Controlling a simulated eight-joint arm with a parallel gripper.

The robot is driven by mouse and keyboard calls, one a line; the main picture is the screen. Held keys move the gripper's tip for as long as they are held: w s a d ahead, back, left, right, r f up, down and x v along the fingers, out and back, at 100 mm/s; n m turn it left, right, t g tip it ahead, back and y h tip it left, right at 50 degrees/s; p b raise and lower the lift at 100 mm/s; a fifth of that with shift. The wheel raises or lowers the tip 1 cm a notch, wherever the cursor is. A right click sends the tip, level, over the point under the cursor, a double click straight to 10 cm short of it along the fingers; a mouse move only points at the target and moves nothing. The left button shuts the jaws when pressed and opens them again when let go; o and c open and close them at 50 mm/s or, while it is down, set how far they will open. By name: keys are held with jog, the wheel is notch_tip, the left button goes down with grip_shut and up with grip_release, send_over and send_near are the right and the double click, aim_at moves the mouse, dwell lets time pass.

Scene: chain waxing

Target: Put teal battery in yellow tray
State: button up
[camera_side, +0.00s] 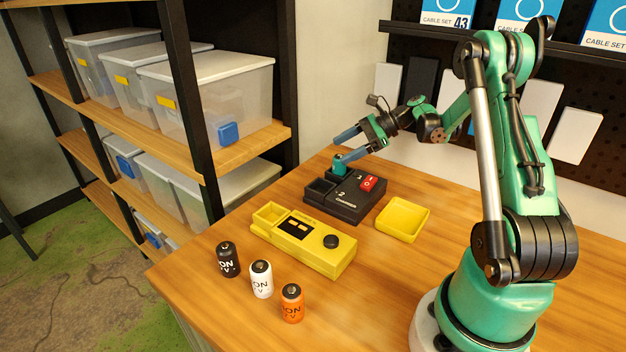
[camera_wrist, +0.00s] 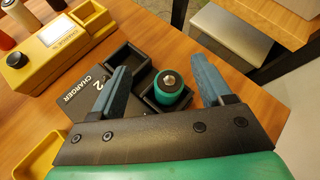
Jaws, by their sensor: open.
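The teal battery (camera_wrist: 168,88) stands upright in one bay of the black charger (camera_wrist: 75,95), with its metal top showing in the wrist view. In the side view the teal battery (camera_side: 339,164) shows at the charger's far end, just by my fingertips. My gripper (camera_wrist: 165,82) is open, with one blue finger on each side of the battery and a gap to both. In the side view my gripper (camera_side: 343,148) is at the charger (camera_side: 348,203). The yellow tray (camera_side: 403,219) is empty and sits right of the charger; its edge shows in the wrist view (camera_wrist: 38,152).
A yellow device (camera_side: 303,242) with an open bay lies in front of the charger. Black (camera_side: 228,260), white (camera_side: 261,279) and orange (camera_side: 292,303) batteries stand upright near the table's front edge. The charger's other bay (camera_wrist: 127,66) looks empty. Shelves with bins (camera_side: 205,100) stand at left.

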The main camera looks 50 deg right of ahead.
jog(key=s+a+r+n+h, duration=0.2)
jog(key=a+n, duration=0.5)
jog(key=n, duration=0.1)
jog(key=s+a+r+n+g+h, duration=0.1)
jog(key=s+a+r+n+h, duration=0.1)
jog(key=a+n, duration=0.5)
jog(key=s+a+r+n+g+h, duration=0.1)
jog(key=s+a+r+n+h, duration=0.1)
jog(key=a+n, duration=0.6)
jog(key=shift+n+h, duration=0.3)
jog(key=shift+h, duration=0.3)
jog(key=shift+o, duration=0.4)
jog(key=shift+s+a+n, duration=0.2)
jog(key=shift+s+n, duration=0.2)
jog(key=shift+n, duration=0.6)
jog(key=shift+d, duration=0.1)
